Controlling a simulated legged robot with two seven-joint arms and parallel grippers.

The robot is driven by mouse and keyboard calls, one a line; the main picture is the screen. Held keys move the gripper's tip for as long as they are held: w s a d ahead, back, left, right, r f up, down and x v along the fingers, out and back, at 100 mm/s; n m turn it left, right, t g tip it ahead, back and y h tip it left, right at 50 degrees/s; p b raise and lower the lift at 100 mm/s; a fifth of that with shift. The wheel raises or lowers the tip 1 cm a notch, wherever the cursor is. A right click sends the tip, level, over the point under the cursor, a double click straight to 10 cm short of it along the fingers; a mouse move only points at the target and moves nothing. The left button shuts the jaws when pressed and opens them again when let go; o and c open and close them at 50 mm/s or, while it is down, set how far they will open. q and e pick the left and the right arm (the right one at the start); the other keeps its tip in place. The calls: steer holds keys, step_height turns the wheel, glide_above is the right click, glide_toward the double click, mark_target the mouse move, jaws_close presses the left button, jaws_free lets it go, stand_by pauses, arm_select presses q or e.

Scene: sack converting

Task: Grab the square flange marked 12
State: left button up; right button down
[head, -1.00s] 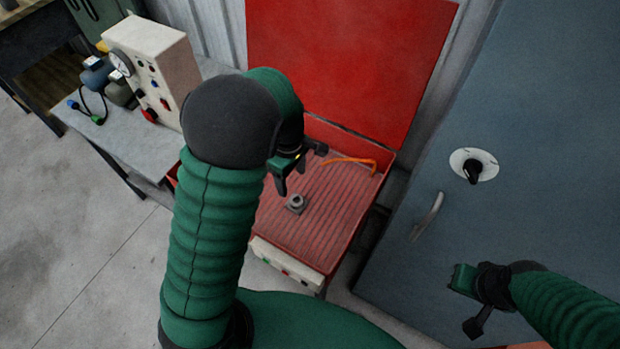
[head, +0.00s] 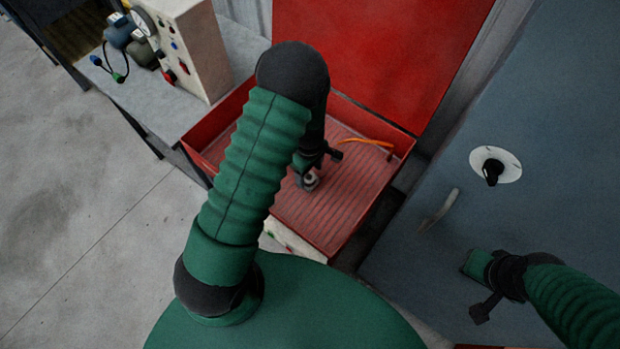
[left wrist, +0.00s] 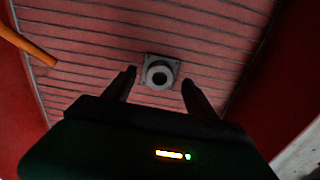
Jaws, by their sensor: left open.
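The square flange (left wrist: 160,72) is a small grey square plate with a round raised ring and a dark bore. It lies on the ribbed red floor of an open red box. No number can be read on it. In the head view the flange (head: 311,180) shows at the tips of my left gripper (head: 308,174). In the left wrist view my left gripper (left wrist: 159,84) is open, its two fingers on either side of the flange and apart from it. My right gripper (head: 480,285) hangs at the right, in front of the blue-grey cabinet; its jaws look spread and empty.
The red box (head: 392,180) has a raised red lid (head: 385,50) behind it. An orange hose or handle (head: 362,141) lies near its back right. The blue-grey cabinet (head: 550,200) stands close on the right. A bench (head: 150,105) carries a cream control box (head: 185,50) at the left.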

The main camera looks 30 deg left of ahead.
arm_select(q)
steer(key=shift+a+f, duration=0.1)
steer(key=shift+f, duration=0.8)
steer(key=shift+w+a+f, duration=0.1)
steer(key=shift+a+f, duration=0.05)
steer(key=c, duration=0.9)
jaws_close()
